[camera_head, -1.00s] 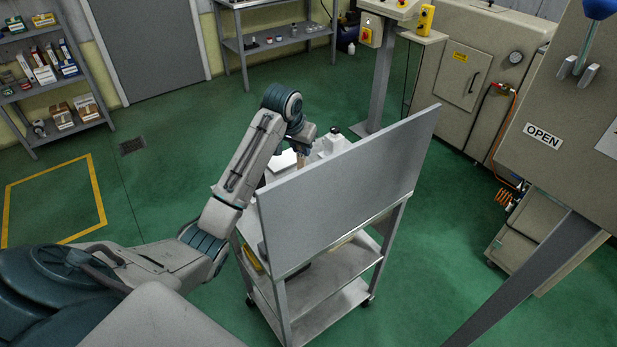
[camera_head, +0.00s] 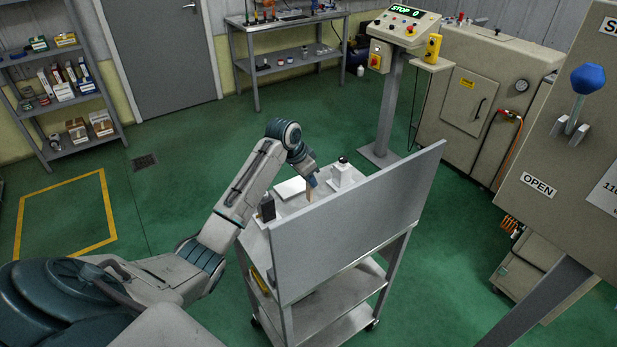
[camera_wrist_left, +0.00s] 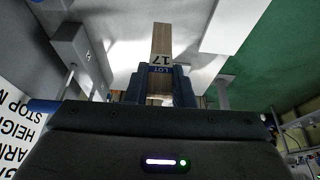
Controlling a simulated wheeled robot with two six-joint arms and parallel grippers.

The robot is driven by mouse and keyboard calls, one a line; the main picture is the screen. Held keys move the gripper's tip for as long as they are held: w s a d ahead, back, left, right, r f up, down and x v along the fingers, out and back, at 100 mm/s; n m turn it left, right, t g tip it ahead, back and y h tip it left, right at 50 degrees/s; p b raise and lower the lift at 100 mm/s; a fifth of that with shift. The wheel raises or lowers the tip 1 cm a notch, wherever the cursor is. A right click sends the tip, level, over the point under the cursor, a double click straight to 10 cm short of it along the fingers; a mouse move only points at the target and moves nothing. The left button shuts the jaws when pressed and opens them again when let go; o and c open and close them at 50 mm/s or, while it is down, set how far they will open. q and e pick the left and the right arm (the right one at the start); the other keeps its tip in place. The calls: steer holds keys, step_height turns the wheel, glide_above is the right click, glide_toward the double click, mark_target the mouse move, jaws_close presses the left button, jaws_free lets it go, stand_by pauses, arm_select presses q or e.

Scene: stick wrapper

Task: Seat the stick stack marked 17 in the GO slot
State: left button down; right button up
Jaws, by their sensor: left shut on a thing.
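My left gripper (camera_head: 310,184) is over the top of the cart, behind the grey panel. In the left wrist view the gripper (camera_wrist_left: 160,88) is shut on a light wooden stick stack (camera_wrist_left: 161,42), which has a blue band reading LOT and the number 17. In the head view the stack (camera_head: 309,195) shows as a small tan piece below the fingers, its lower end close to the panel's edge. Whether it touches anything below cannot be told. I cannot make out a slot marked GO in either view. My right gripper is out of view.
A tall grey panel (camera_head: 360,222) stands along the near side of the cart and hides part of its top. A white flat piece (camera_head: 291,189), a dark upright object (camera_head: 267,208) and a white dark-capped object (camera_head: 342,171) stand around the gripper. A console (camera_head: 405,25) reads STOP 0.

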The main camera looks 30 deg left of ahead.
arm_select(q)
steer(key=f, duration=0.1)
steer(key=w+a+f+p, duration=0.1)
steer(key=w+f+p, duration=0.1)
steer(key=shift+a+f, duration=0.15)
steer(key=shift+f, duration=0.25)
steer(key=shift+f, duration=0.2)
steer(key=c, duration=1.3)
jaws_free()
steer(key=shift+r, duration=0.1)
steer(key=shift+o, duration=0.2)
steer(key=shift+r, duration=0.1)
